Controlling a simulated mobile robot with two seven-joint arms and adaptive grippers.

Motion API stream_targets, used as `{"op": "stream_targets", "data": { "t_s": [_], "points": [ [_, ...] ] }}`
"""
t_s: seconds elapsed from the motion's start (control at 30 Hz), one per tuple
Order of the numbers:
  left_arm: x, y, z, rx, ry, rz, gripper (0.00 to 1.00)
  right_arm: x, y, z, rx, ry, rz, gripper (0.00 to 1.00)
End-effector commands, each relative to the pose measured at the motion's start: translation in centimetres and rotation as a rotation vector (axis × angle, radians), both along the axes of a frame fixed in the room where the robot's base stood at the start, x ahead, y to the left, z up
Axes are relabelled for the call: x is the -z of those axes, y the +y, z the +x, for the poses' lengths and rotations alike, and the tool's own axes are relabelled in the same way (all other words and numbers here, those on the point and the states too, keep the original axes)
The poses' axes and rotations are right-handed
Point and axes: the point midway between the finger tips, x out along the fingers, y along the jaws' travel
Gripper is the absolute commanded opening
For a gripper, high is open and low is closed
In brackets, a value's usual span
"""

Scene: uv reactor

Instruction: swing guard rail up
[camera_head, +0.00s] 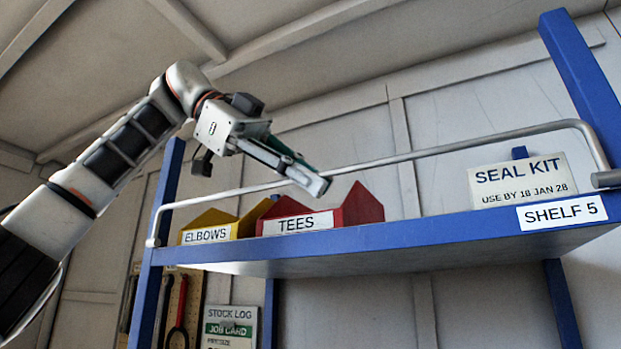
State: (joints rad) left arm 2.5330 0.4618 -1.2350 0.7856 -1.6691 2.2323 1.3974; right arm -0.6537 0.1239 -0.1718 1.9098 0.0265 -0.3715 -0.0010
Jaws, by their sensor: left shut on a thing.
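The guard rail (450,148) is a grey metal bar with bent ends, running along the front of the blue shelf (400,240). Its long bar stands above the shelf's front edge. Its right end meets a dark grey cylindrical fitting (606,179), and its left end comes down at the shelf's left front corner. My left gripper (312,180) reaches in from the upper left and is shut on the rail, left of the rail's middle. The fingers hide a short stretch of the bar. My right gripper is not in view.
On the shelf behind the rail are a yellow ELBOWS bin (208,231), a red TEES bin (362,205) and a white SEAL KIT box (515,181). Blue posts (582,75) stand at the sides. A slanted ceiling is overhead. A stock log card (229,325) hangs below the shelf.

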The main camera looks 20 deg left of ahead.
Motion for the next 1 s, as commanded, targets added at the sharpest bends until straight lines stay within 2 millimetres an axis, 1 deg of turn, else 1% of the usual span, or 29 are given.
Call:
{"op": "stream_targets", "data": {
  "t_s": [0.37,0.4,0.43,0.47,0.87,1.0],
  "points": [
    [-0.1,0.05,0.03,-0.002,0.0,-0.002,0.0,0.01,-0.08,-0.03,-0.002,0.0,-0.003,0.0],
    [-0.1,0.05,0.03,-0.002,-0.001,-0.001,0.13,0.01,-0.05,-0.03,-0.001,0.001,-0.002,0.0],
    [-0.1,0.05,0.03,-0.002,-0.001,-0.001,0.21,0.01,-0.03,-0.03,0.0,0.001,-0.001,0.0],
    [-0.1,0.05,0.03,-0.002,-0.001,-0.001,0.23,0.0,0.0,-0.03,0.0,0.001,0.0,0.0],
    [-0.03,0.03,0.02,-0.001,0.001,-0.001,0.23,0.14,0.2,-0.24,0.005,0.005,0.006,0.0],
    [-0.3,0.31,-0.12,-0.002,0.002,-0.001,0.23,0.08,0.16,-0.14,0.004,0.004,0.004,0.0]
  ]
}}
